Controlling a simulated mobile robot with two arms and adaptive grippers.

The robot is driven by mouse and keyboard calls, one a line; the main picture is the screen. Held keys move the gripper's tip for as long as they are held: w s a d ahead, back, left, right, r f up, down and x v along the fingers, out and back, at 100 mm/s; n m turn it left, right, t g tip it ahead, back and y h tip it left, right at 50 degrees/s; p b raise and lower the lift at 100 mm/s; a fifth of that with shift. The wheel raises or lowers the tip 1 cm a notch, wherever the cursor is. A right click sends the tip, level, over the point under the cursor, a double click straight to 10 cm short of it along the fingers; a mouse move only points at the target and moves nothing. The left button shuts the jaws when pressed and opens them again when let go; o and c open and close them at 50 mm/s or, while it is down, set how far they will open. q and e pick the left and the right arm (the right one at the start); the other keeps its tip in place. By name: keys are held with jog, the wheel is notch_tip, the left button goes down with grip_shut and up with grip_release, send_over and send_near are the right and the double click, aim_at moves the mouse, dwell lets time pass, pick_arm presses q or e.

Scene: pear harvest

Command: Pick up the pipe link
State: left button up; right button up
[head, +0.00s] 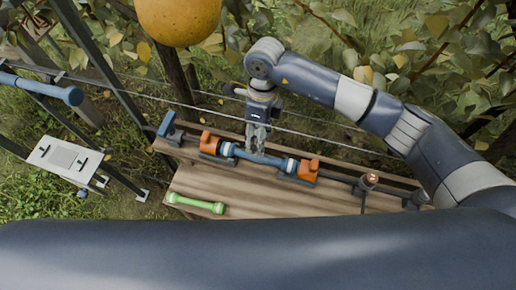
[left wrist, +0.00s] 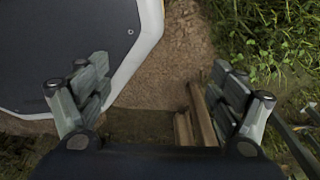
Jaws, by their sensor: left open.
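A short green pipe link (head: 197,204) with wider ends lies on the wooden bench (head: 270,200), near its front left corner. A blue pipe (head: 260,158) lies along the bench between two orange clamps (head: 210,144). My right gripper (head: 256,152) reaches down at the middle of the blue pipe; I cannot tell whether its fingers grip it. My left gripper (left wrist: 160,100) is open and empty in the left wrist view, over bare ground. It is not visible in the head view, where a large blue arm link crosses the bottom. The left wrist view shows no pipe link.
A yellow-orange fruit (head: 178,18) hangs close at the top. Wires and leafy branches run behind the bench. A metal frame with a pale plate (head: 64,160) stands at left. A dark, light-edged base (left wrist: 70,50) fills the left wrist view's upper left.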

aim_at(258, 158)
jog(key=shift+s+f+p, duration=0.4)
jog(key=shift+s+f, duration=0.2)
jog(key=shift+f, duration=0.3)
jog(key=shift+s+f+p, duration=0.2)
jog(key=shift+s+f, duration=0.05)
jog(key=shift+f, duration=0.35)
jog(key=shift+s+f+p, duration=0.15)
jog(key=shift+s+f, duration=0.05)
jog(key=shift+f, duration=0.35)
jog(key=shift+a+f, duration=0.1)
jog(key=shift+f, duration=0.7)
grip_shut()
pick_arm(q)
jog(key=shift+s+r+g, duration=0.15)
jog(key=shift+s+r, duration=0.25)
jog(key=shift+s, duration=0.5)
jog(key=shift+s+r+g, duration=0.15)
jog(key=shift+s+r, duration=0.2)
jog(key=shift+s, duration=0.5)
pick_arm(e)
jog(key=shift+r, duration=0.1)
